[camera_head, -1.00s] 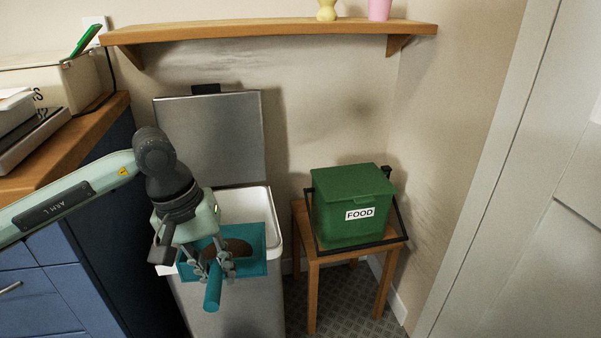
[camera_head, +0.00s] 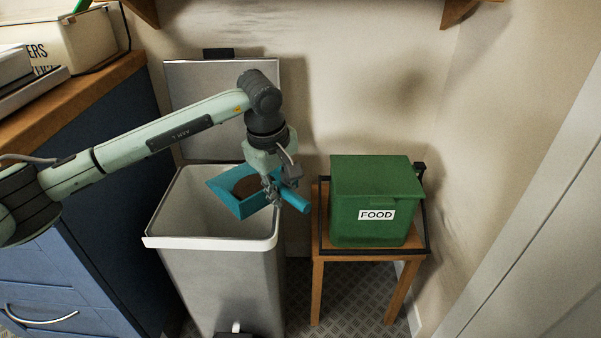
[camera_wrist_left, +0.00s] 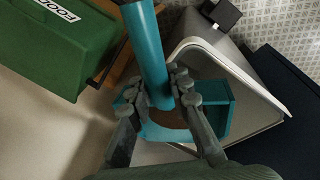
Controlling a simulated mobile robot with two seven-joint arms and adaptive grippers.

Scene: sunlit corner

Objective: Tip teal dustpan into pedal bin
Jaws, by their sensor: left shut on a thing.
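My left gripper (camera_head: 274,188) is shut on the handle of the teal dustpan (camera_head: 227,199). The dustpan holds a brown heap (camera_head: 247,186) and is over the right part of the pedal bin's opening, its pan end toward the left and slightly tilted. The pedal bin (camera_head: 215,290) is grey with a white rim, and its lid (camera_head: 215,110) stands open at the back. In the left wrist view the fingers (camera_wrist_left: 165,98) close around the teal handle (camera_wrist_left: 146,45), with the bin rim (camera_wrist_left: 235,70) beyond. My right gripper is not seen.
A green food caddy (camera_head: 372,190) labelled FOOD stands on a small wooden stool (camera_head: 317,250) just right of the bin. A blue cabinet (camera_head: 110,190) with a wooden top is at the left. A shelf bracket (camera_head: 460,10) shows above.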

